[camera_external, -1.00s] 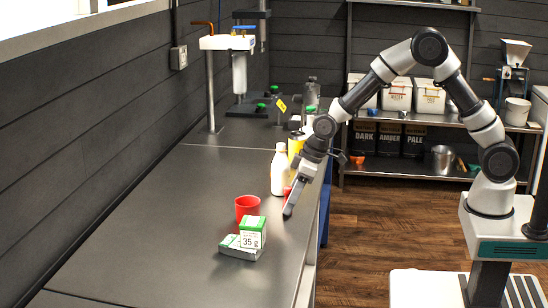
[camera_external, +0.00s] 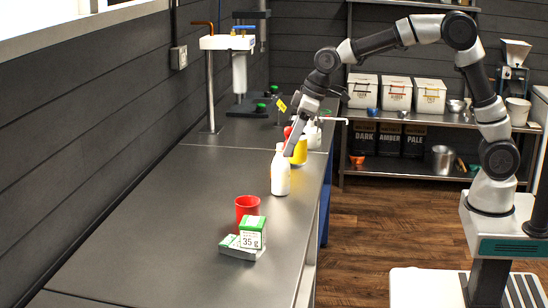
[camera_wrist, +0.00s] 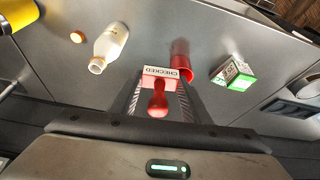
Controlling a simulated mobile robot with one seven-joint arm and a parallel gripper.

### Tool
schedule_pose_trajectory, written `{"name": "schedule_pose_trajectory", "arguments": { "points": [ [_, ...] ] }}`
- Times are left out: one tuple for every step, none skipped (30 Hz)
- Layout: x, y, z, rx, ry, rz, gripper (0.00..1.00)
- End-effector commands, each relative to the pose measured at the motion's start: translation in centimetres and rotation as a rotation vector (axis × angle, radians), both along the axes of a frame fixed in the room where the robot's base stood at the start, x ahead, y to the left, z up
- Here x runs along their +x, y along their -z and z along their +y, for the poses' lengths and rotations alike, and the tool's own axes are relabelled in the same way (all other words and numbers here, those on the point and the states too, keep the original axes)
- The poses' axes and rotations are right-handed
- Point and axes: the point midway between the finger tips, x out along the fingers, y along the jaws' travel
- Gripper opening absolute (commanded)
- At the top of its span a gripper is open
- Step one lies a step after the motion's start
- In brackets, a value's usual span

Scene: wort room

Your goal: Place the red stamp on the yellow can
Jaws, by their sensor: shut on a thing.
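The red stamp (camera_wrist: 158,98) is between the two fingers of my gripper (camera_wrist: 160,88) in the wrist view, with its "CHECKED" label on the far side. In the external view, a bit of red (camera_external: 287,131) shows beside my gripper (camera_external: 289,150), which is shut on the stamp and held above the counter. In the wrist view, the can (camera_wrist: 16,12) is cut off at the upper left corner, off to the side of the stamp.
A white bottle (camera_external: 281,174) stands near the can. A red cup (camera_external: 247,205) and green-and-white boxes (camera_external: 252,232) stand nearer on the counter (camera_external: 170,215). A small orange disc (camera_wrist: 78,36) lies by the bottle. The counter's left part is clear.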

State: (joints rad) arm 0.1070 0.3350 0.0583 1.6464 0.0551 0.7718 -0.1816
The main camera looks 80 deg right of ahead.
Motion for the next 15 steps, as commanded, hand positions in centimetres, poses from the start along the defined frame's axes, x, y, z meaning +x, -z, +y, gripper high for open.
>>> {"name": "schedule_pose_trajectory", "arguments": {
  "points": [
    [0.1,-1.8,0.0,-0.001,-0.001,-0.006,0.21],
    [0.1,-2.7,0.0,-0.001,-0.001,-0.006,0.21],
    [0.1,-3.9,0.0,-0.001,-0.001,-0.005,0.21],
    [0.1,-4.4,0.0,-0.001,-0.001,-0.005,0.21],
    [0.1,-5.1,0.0,-0.001,-0.001,-0.003,0.21],
    [0.1,-6.1,0.0,-0.001,-0.001,-0.004,0.21],
    [0.1,-6.7,0.0,-0.001,-0.001,-0.004,0.21],
    [0.1,-7.2,0.0,-0.001,-0.001,-0.003,0.21],
    [0.1,-8.0,0.0,-0.001,-0.001,-0.003,0.21],
    [0.1,-8.5,0.0,-0.001,-0.001,-0.003,0.21],
    [0.0,-9.1,0.0,-0.001,-0.001,-0.003,0.21],
    [0.3,-9.1,-1.0,-0.001,0.014,0.003,0.21],
    [0.6,-9.1,-1.5,-0.001,0.023,0.003,0.21],
    [0.8,-9.1,-2.1,-0.001,0.032,0.004,0.21],
    [1.1,-9.2,-2.9,-0.002,0.043,0.003,0.21]
  ]
}}
